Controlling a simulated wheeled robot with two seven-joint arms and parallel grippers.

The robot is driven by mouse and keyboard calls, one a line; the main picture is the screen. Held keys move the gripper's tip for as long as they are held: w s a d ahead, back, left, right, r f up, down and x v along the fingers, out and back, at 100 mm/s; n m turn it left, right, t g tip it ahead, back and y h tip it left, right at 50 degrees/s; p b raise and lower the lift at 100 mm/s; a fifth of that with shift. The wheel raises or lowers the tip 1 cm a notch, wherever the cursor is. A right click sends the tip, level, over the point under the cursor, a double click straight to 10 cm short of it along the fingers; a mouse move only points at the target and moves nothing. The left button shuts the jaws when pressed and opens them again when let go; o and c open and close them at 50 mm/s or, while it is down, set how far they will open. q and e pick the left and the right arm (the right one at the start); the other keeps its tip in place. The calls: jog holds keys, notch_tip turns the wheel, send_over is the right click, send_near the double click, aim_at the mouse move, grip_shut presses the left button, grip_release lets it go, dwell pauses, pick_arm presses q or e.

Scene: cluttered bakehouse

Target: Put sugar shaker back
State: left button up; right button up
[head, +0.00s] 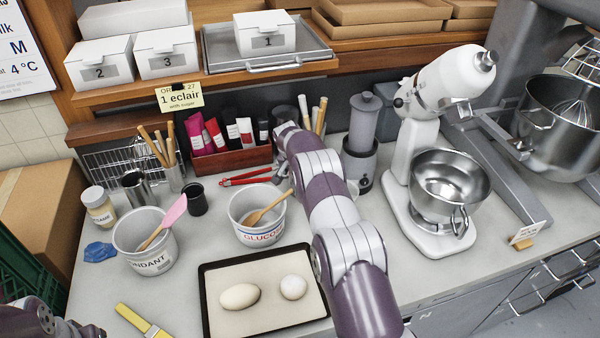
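I cannot make out a sugar shaker for certain. A small lidded jar (99,206) with a partly readable label stands at the left of the counter; its contents look pale. A metal cup (137,188) and a black cup (195,199) stand to its right.
A fondant tub (146,256) and a glucose tub (257,228) hold utensils. A black-rimmed tray (207,300) bears two pale, egg-shaped pieces. A white stand mixer (425,130) stands right of my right arm. Boxes sit on the shelf (215,79) above.

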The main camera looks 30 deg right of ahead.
jog(key=shift+r, duration=0.2)
jog(key=b+v, duration=0.2)
jog(key=v, duration=1)
jog(key=shift+r, duration=0.15)
